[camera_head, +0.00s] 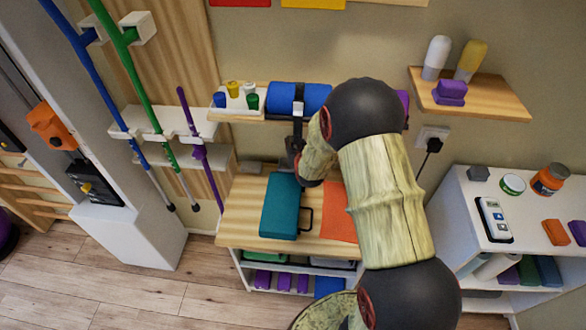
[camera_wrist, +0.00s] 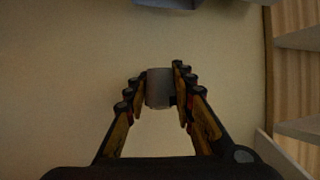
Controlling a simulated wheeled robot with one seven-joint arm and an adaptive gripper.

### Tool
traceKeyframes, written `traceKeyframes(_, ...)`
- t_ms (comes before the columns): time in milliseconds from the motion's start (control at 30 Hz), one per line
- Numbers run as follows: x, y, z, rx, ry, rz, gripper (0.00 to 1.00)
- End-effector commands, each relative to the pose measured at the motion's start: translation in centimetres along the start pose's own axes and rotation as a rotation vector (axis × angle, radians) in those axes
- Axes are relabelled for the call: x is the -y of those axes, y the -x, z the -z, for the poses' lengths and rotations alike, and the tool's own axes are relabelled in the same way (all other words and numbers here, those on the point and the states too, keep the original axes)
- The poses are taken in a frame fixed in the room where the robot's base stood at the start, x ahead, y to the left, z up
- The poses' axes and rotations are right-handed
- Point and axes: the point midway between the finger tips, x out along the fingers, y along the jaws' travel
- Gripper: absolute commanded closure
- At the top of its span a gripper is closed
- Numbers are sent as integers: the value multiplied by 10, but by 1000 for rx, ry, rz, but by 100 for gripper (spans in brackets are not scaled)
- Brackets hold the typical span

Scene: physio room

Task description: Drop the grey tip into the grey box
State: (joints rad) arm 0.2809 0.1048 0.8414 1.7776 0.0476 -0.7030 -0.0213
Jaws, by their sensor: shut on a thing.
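The grey tip (camera_wrist: 159,88), a short grey cylinder, sits between the two fingers of my gripper (camera_wrist: 160,92) in the wrist view. The fingers press on it from both sides and hold it clear against a plain pale surface. In the head view my gripper is small and dark, in front of the blue roll, and partly hidden by my arm. A blue-grey shape (camera_wrist: 167,4) is cut off at the top of the wrist view. I cannot tell whether either is the grey box.
A wooden shelf (camera_head: 232,117) holds small coloured cups and a blue roll (camera_head: 283,97). Below, a teal block (camera_head: 281,205) and an orange sheet (camera_head: 338,213) lie on a wooden-topped unit (camera_head: 237,222). Coloured sticks stand at left. The white cabinet (camera_head: 462,217) is at right.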

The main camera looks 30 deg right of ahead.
Motion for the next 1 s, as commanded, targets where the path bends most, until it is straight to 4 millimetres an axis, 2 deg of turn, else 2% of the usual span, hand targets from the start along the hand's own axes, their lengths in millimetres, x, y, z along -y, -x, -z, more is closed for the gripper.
traceKeyframes(500,0,-22,-46,1,1,1,100)
traceKeyframes(867,1,-25,-52,-1,1,1,100)
traceKeyframes(900,1,-25,-52,-1,1,1,75)
traceKeyframes(1000,0,-25,-52,-1,1,1,70)
